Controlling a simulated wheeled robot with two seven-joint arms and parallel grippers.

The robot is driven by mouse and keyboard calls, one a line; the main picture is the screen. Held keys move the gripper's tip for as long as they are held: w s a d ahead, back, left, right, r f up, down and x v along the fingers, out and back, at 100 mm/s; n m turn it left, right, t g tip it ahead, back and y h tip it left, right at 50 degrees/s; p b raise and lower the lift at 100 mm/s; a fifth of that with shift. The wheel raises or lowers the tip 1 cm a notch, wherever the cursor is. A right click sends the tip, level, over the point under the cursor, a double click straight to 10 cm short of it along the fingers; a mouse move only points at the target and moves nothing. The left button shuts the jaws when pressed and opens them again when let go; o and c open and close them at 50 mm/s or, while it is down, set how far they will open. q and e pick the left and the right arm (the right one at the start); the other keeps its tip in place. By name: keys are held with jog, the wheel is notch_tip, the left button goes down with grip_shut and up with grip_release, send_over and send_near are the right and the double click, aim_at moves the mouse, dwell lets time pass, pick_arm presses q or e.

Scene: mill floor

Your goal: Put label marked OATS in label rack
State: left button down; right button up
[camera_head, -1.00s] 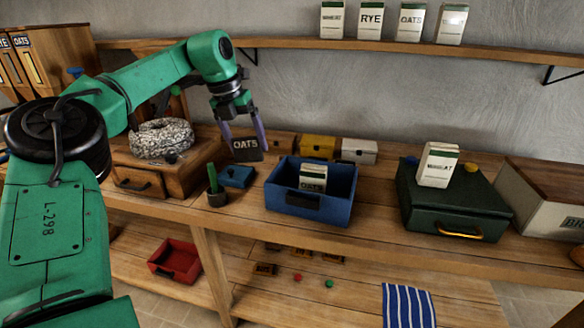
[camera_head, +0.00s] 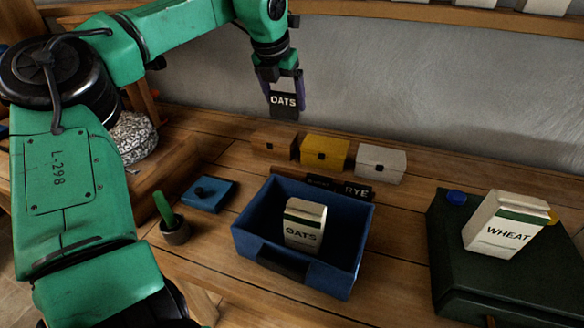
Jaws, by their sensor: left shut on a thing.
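My left gripper (camera_head: 283,84) is shut on a dark label marked OATS (camera_head: 284,101), its white letters facing me. The gripper points down and holds the label up in the air, in front of the grey wall and above the small boxes at the back of the bench. A low dark rack (camera_head: 322,182) stands on the bench behind the blue bin, with a dark label reading RYE (camera_head: 356,190) at its right. The bin's back wall hides part of the rack. My right gripper is not in view.
The blue bin (camera_head: 252,243) holds a white OATS packet (camera_head: 304,223). Brown (camera_head: 273,143), yellow (camera_head: 325,151) and white (camera_head: 381,163) boxes stand behind the rack. A WHEAT packet (camera_head: 502,225) lies on a dark green case (camera_head: 478,275).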

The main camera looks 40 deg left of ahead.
pick_arm(q)
send_over(286, 172)
jog(key=s, duration=0.2)
notch_tip(286, 172, down, 8)
jog(key=r, duration=0.1)
jog(key=f, duration=0.3)
jog(key=f+p, duration=0.1)
jog(key=f, duration=0.3)
jog(key=f+p, duration=0.1)
jog(key=f, duration=0.2)
jog(key=shift+w+d+f, duration=0.2)
jog(key=shift+w+f, duration=0.15)
jog(key=shift+f, duration=0.05)
jog(key=shift+w+f, duration=0.1)
jog(key=shift+f, duration=0.05)
jog(key=shift+f+b, duration=0.15)
jog(key=shift+b, duration=0.35)
jog(key=shift+f+b, duration=0.4)
jog(key=shift+b, duration=0.2)
jog(key=shift+r, duration=0.1)
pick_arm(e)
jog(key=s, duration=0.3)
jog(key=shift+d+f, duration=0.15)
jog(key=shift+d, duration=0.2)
pick_arm(q)
grip_release()
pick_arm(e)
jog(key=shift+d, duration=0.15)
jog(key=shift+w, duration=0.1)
